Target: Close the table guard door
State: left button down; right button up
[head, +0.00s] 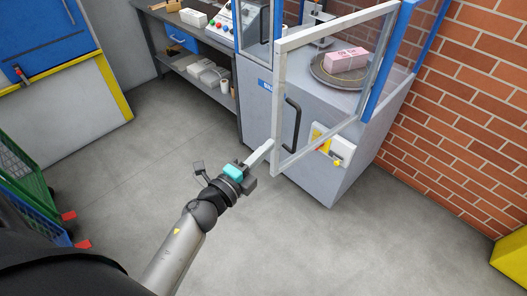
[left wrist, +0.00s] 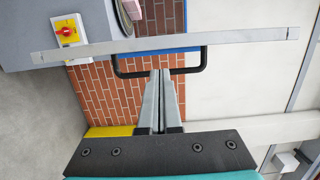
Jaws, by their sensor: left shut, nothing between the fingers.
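The table guard door (head: 277,105), a clear panel in a pale grey frame with a black handle (head: 290,125), stands swung open, out from the grey machine. In the left wrist view its frame (left wrist: 230,40) shows almost edge-on across the top, with the black handle (left wrist: 135,74) below it. My left gripper (head: 268,145) is shut and empty, its fingertips close to the door's free edge near the lower end of the handle. In the left wrist view the left gripper (left wrist: 160,72) overlaps the handle; I cannot tell whether it touches. My right gripper is out of view.
The grey machine (head: 315,175) carries a round turntable (head: 318,76) with a pink bundle (head: 345,59) and a yellow-and-red switch (head: 337,160). A workbench (head: 205,33) stands behind at left, a brick wall (head: 460,110) at right. Green and blue crates (head: 30,165) stand at left. The floor ahead is clear.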

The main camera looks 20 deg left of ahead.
aim_at(282, 133)
pick_arm(q)
jog(key=shift+x, duration=3.55)
